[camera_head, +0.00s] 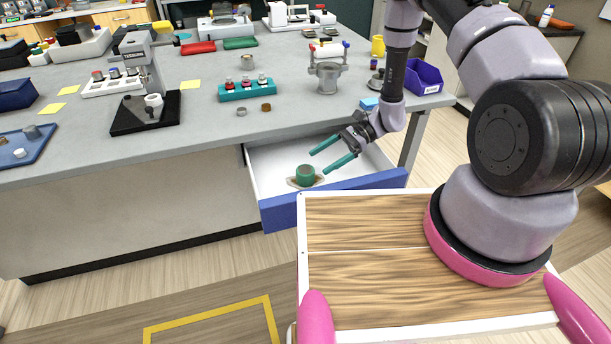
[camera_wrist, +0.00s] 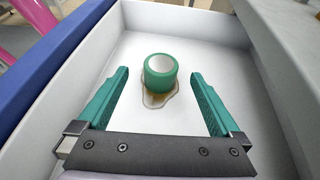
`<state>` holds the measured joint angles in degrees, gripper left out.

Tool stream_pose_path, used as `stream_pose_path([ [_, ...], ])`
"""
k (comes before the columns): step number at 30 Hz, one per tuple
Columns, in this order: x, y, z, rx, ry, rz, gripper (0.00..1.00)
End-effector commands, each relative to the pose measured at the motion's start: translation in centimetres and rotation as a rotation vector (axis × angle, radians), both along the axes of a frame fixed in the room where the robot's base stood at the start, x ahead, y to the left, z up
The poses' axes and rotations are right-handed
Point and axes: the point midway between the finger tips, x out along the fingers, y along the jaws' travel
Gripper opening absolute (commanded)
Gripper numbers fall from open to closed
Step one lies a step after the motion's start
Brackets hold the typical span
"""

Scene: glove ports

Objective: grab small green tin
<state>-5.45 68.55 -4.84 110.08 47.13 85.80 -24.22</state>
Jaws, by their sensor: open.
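The small green tin (camera_head: 306,174) stands upright in the open drawer (camera_head: 262,163), on a brownish spill or patch. In the wrist view the tin (camera_wrist: 160,76) has a pale top and stands ahead of my gripper, between the lines of its two fingers. My gripper (camera_head: 332,158) is open and empty, with teal fingers, above the drawer and a little to the right of the tin. In the wrist view my gripper (camera_wrist: 160,77) shows both fingers apart, not touching the tin.
The drawer's blue front (camera_head: 335,199) and white walls (camera_wrist: 225,27) surround the tin. The grey worktop (camera_head: 200,130) lies behind and above, with a teal rack (camera_head: 247,90) of small bottles and a blue bin (camera_head: 424,78). The drawer floor is otherwise clear where seen.

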Motion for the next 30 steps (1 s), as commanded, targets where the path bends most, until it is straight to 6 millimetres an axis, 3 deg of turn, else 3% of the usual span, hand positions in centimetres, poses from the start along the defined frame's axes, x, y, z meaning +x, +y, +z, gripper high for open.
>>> stream_pose_path([
  [6,-1.3,3.1,-1.4,0.0,0.003,0.003,1.0],
  [13,-1.9,4.6,-2.1,-0.001,0.001,0.004,1.0],
  [21,-2.9,7.8,-4.0,-0.001,0.001,0.004,1.0],
  [30,-3.1,8.4,-4.2,0.0,0.0,0.001,1.0],
])
